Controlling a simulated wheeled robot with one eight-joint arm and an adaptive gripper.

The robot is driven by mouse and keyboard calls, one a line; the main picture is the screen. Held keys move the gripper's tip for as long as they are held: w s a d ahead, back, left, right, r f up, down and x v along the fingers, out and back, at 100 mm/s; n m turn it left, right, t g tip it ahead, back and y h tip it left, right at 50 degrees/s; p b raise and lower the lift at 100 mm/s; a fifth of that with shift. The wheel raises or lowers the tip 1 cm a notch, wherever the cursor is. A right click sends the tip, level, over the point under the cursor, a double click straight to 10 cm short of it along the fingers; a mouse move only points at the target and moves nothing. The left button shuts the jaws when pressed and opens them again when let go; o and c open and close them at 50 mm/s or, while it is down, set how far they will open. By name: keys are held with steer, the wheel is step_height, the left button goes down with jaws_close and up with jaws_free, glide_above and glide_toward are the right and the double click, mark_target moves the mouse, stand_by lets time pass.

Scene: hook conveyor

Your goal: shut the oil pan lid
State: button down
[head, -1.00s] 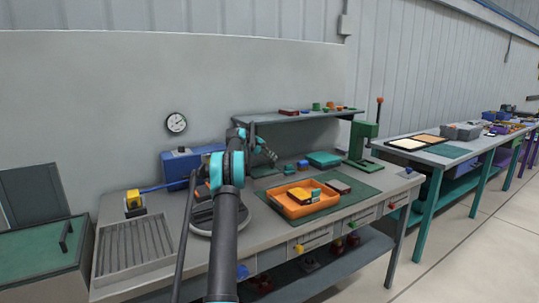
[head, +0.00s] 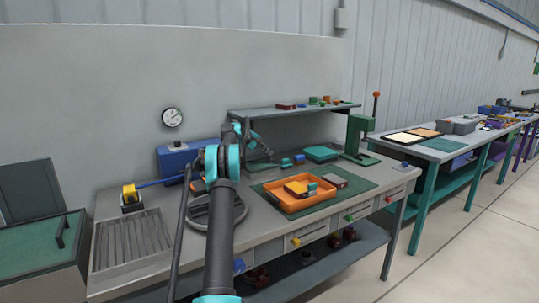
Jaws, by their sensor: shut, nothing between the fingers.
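My gripper (head: 262,148) is at the end of my bent arm, small in the head view, in front of the rear shelf. It is shut and empty, away from the round thing and the left-hand box. A round grey thing with a dark rim (head: 203,220) lies on the bench, partly hidden behind my arm; it may be the oil pan, but I cannot make out its lid. At the far left, a box has a green top (head: 25,243) with a black handle (head: 62,232). A dark panel (head: 32,188) stands upright behind it.
An orange tray (head: 285,205) with small blocks sits on a green mat (head: 360,192). A ribbed grey tray (head: 130,240), yellow tape measure (head: 129,192) and blue box (head: 180,162) are at left. A green press (head: 360,137) stands at right. Floor is clear front right.

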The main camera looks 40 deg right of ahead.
steer(key=v, duration=1)
steer(key=shift+r, duration=0.2)
steer(key=shift+a, duration=0.15)
